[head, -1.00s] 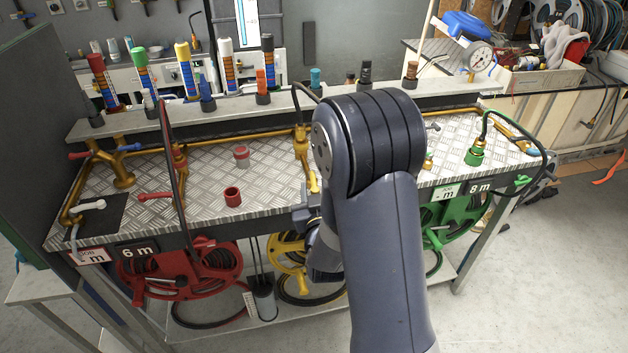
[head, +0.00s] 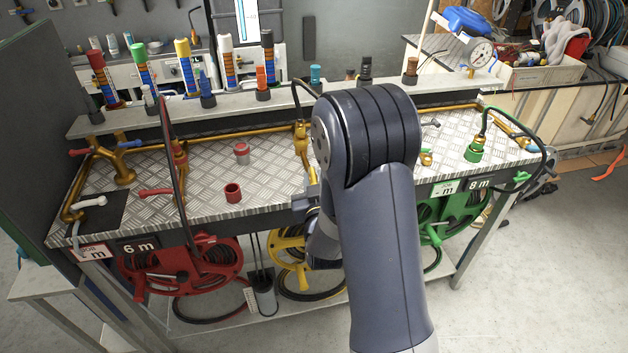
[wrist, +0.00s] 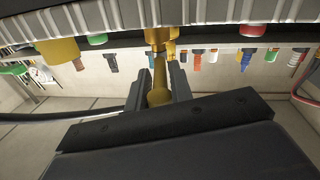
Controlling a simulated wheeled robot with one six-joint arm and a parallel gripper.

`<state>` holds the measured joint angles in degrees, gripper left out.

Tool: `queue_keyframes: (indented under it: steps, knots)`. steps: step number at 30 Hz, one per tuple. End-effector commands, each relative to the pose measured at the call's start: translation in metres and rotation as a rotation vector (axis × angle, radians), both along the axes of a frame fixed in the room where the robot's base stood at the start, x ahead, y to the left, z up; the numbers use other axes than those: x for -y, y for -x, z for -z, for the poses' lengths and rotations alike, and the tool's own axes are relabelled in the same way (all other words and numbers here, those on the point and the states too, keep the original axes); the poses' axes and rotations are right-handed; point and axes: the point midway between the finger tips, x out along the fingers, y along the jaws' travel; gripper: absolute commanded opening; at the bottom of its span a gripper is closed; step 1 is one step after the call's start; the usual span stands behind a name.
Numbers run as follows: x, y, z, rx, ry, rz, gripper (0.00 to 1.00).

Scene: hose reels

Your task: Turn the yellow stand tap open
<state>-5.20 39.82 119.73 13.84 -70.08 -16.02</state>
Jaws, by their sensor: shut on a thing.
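The yellow stand tap (head: 301,139) stands toward the back of the tread-plate bench, just left of my arm in the head view. In the wrist view its yellow lever (wrist: 159,80) runs between the two dark fingers of my gripper (wrist: 161,86), which is shut on it. The lever's rounded end lies between the fingers, and its other end meets the brass tap body (wrist: 158,38). In the head view my arm hides the fingers and most of the lever.
A red-handled tap (head: 180,160) and a red cup-like fitting (head: 233,193) are to the left on the bench (head: 205,205). Red (head: 180,266), yellow (head: 291,255) and green (head: 450,214) hose reels hang under its front edge. Black hoses arch above the bench.

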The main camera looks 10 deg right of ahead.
Motion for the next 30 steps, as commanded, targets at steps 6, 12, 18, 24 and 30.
queue_keyframes:
  steps: [6,12,18,24,30]
  knots:
    - [-0.0001,0.0001,-0.0002,0.0,0.001,0.0,0.0]
    - [0.0004,-0.0003,0.0025,0.004,0.0,-0.024,0.0]
    - [0.0011,-0.0007,0.0038,0.007,0.001,-0.093,0.0]
    - [0.0007,-0.0005,0.0009,0.005,0.001,-0.142,0.0]
    - [0.0,-0.0003,-0.0008,0.001,0.002,-0.152,0.0]
